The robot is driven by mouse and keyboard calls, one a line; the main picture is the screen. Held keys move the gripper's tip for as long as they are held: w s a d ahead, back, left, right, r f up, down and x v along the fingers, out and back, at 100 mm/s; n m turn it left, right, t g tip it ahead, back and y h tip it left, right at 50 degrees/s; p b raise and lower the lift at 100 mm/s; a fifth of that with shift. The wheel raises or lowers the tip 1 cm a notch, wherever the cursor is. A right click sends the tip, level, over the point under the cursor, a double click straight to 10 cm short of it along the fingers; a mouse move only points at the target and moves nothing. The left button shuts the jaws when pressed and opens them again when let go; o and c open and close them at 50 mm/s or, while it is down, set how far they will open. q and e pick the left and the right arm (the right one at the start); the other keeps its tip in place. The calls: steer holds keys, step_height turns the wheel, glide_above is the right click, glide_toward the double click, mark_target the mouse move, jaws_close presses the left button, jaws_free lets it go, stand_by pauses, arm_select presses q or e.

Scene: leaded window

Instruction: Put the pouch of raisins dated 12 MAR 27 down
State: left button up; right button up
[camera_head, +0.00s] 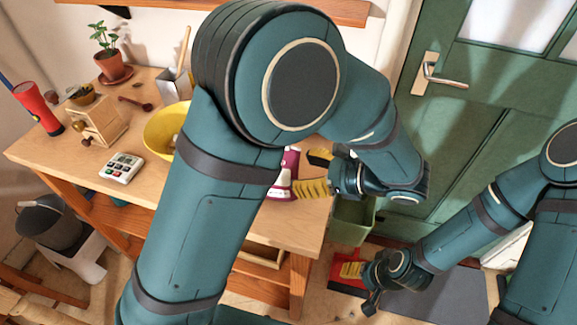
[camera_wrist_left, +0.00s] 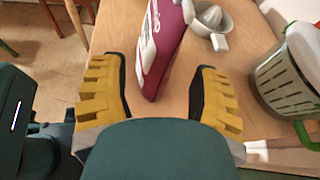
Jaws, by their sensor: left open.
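The pouch of raisins (camera_head: 287,172) is maroon and white and stands on the wooden worktop near its right end, partly hidden by my left arm. The left wrist view shows it larger (camera_wrist_left: 163,45), leaning a little, its lower end between the fingertips. No date is readable. My left gripper (camera_head: 316,173) has yellow-padded fingers spread apart beside the pouch. In the left wrist view the gripper (camera_wrist_left: 158,90) shows a clear gap on both sides of the pouch. My right gripper (camera_head: 352,270) is low at the right, over the floor; its finger gap cannot be made out.
A yellow bowl (camera_head: 165,130), a calculator-like device (camera_head: 122,168) and a wooden grinder (camera_head: 97,122) are further left. A green bin (camera_head: 352,222) stands off the worktop's right end.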

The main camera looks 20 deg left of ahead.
arm_select(q)
steer(key=v, duration=0.6)
steer(key=shift+p, duration=0.45)
